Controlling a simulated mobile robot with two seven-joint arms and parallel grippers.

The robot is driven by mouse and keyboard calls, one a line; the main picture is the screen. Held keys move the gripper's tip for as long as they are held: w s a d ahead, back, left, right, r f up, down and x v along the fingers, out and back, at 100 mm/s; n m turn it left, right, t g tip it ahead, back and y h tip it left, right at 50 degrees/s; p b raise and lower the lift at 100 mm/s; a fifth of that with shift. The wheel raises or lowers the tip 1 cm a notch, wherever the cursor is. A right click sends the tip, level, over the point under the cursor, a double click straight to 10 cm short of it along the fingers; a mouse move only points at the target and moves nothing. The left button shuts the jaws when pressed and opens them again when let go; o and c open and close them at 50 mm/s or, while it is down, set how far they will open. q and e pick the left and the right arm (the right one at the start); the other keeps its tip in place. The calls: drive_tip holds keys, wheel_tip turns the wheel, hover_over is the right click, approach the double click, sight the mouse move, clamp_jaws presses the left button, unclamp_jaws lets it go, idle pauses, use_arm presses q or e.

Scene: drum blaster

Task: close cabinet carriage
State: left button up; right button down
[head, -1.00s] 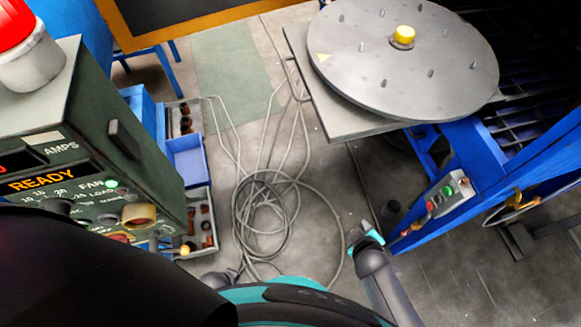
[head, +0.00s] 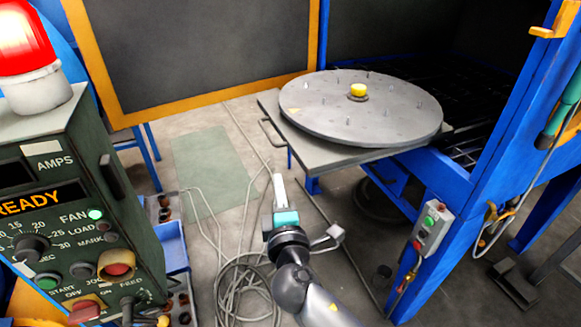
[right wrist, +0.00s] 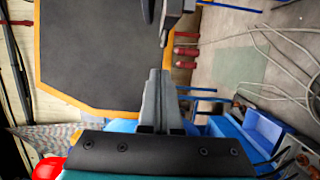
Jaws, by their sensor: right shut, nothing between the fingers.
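The carriage (head: 272,112) is a flat grey plate pulled out from the blue cabinet (head: 470,185), toward the left. It bears a round grey turntable (head: 325,115) with several short pins and a yellow knob in the centre. A thin bar handle (head: 270,134) sits on its left front edge. My right gripper (head: 279,180) is shut and empty, pointing up the picture. It appears just below the handle in the head view; I see no contact. In the right wrist view its fingers (right wrist: 160,78) lie together. My left gripper is not in view.
A green control box (head: 80,190) with a red lamp (head: 28,55) stands at the left. A dark orange-framed panel (head: 200,50) is behind. Coiled cables (head: 245,290) lie on the floor. A button box (head: 431,228) is on the cabinet post. Blue bins (head: 172,245) stand beside the control box.

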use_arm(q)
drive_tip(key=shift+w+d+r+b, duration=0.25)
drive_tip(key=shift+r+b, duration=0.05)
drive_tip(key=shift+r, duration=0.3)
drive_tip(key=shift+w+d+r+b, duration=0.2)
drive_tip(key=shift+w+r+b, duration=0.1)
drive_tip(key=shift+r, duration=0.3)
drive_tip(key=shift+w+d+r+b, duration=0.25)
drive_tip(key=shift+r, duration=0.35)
use_arm(e)
drive_tip(key=w+d, duration=0.3)
drive_tip(key=w, duration=0.4)
drive_tip(key=shift+w+d, duration=0.2)
drive_tip(key=shift+w, duration=0.15)
